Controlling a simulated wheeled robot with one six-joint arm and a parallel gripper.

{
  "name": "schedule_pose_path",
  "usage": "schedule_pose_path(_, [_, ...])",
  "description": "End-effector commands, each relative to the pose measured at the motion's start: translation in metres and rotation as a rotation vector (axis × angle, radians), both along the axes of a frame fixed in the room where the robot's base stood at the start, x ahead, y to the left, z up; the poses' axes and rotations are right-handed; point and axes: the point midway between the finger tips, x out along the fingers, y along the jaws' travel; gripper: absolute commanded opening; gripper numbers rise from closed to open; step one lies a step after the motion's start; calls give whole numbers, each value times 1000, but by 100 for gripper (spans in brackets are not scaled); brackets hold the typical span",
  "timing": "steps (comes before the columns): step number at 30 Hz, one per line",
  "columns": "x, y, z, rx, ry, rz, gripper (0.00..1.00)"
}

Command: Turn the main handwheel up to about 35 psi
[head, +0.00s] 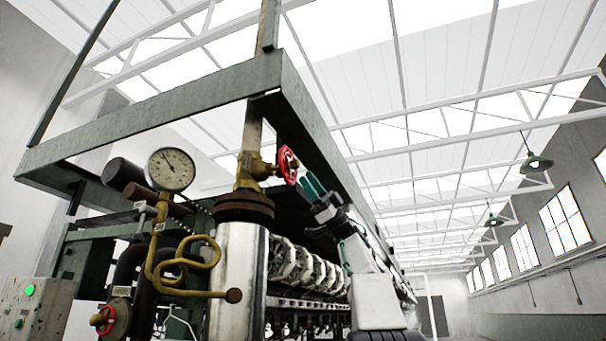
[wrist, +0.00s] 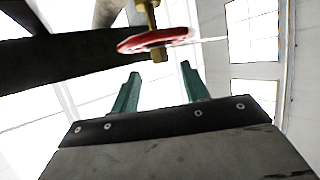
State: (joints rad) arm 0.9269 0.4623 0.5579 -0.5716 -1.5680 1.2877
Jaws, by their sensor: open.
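The main handwheel (head: 288,165) is red and sits on a brass valve (head: 250,167) on the upright pipe. My gripper (head: 308,182) is just to its right and slightly below, with teal fingers pointing at it. In the wrist view, the red handwheel (wrist: 135,42) shows nearly edge-on just beyond the fingertips, its brass hub facing the gap. The gripper (wrist: 160,70) is open and empty, apart from the wheel as far as I can tell. The round white pressure gauge (head: 171,170) has its needle pointing up and left; its numbers are too small to read.
A second red handwheel (head: 103,320) is at lower left, near a grey box with a green light (head: 30,290). A green steel beam (head: 150,110) frames the valve overhead. A coiled brass pipe (head: 190,262) hangs below the gauge. Open floor space lies at right.

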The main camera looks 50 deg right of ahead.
Motion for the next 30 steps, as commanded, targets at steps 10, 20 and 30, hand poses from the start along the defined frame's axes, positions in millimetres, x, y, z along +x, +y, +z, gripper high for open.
schedule_pose_path(10, [-6, -25, -26, 1, -1, 0, 45])
schedule_pose_path(20, [-6, -25, -27, 0, -1, 1, 45])
schedule_pose_path(30, [-7, -25, -26, 0, -1, -1, 45])
